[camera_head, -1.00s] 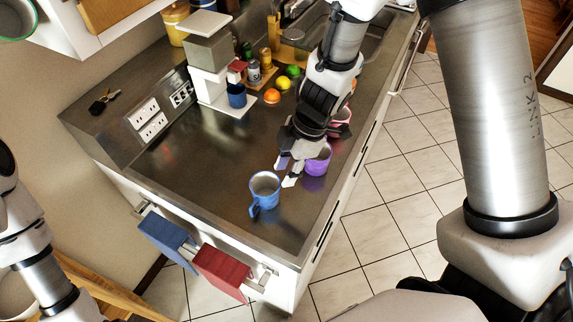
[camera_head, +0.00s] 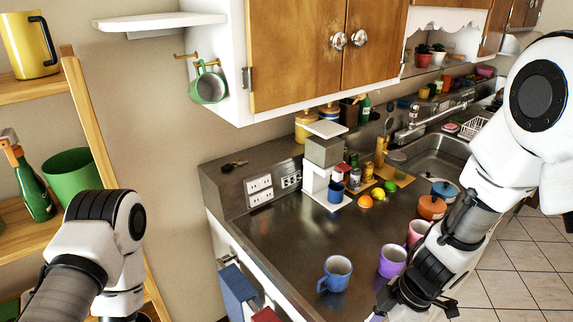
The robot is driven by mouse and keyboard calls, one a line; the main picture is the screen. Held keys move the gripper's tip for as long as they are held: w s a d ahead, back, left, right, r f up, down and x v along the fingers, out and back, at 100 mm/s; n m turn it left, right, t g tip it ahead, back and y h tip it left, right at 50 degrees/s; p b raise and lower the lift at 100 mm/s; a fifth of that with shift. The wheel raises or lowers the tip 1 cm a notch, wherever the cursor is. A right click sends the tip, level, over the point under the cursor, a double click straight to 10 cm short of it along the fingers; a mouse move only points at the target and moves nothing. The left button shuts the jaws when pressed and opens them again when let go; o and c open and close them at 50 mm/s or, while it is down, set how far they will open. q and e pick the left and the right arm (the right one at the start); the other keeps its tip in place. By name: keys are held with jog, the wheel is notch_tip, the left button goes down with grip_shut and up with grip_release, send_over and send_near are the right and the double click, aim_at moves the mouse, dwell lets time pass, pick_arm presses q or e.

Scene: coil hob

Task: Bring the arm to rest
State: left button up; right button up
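My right arm comes in from the right. Its gripper (camera_head: 412,311) is low in the view, over the front edge of the counter; its finger parts stand apart, with the tips near or past the bottom edge. It looks empty. A purple mug (camera_head: 392,261) stands on the counter just behind it, and a blue mug (camera_head: 336,274) stands to its left. Both mugs are upright and apart from the gripper. My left arm shows at the lower left, but its gripper is out of view.
The steel counter (camera_head: 280,240) is clear at its left part. A pink mug (camera_head: 417,232), an orange pot (camera_head: 432,207) and a coffee machine (camera_head: 322,165) stand farther back. A wall cabinet (camera_head: 300,50) hangs above. A wooden shelf (camera_head: 85,110) stands left, near my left arm.

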jog(key=s+a+f+m+g+y+b, duration=0.1)
jog(key=s+f+m+b, duration=0.2)
jog(key=s+f+m, duration=0.65)
jog(key=s+f+m+g+y+b, duration=0.1)
jog(key=s+f+m+g+b, duration=0.25)
jog(key=f, duration=1.15)
pick_arm(q)
notch_tip(320, 180, down, 8)
jog(key=w, duration=0.1)
jog(key=shift+w+b, duration=0.25)
jog(key=shift+b, duration=0.15)
pick_arm(e)
jog(key=s+d+f+m+t+h, duration=0.1)
jog(key=d+f+m+t+h, duration=0.2)
jog(key=d, duration=0.5)
jog(key=m+t+h, duration=0.1)
jog(key=h, duration=0.1)
jog(key=shift+s+d+f+m+h, duration=0.2)
jog(key=shift+d+f+m+h, duration=0.1)
jog(key=shift+d+m, duration=0.1)
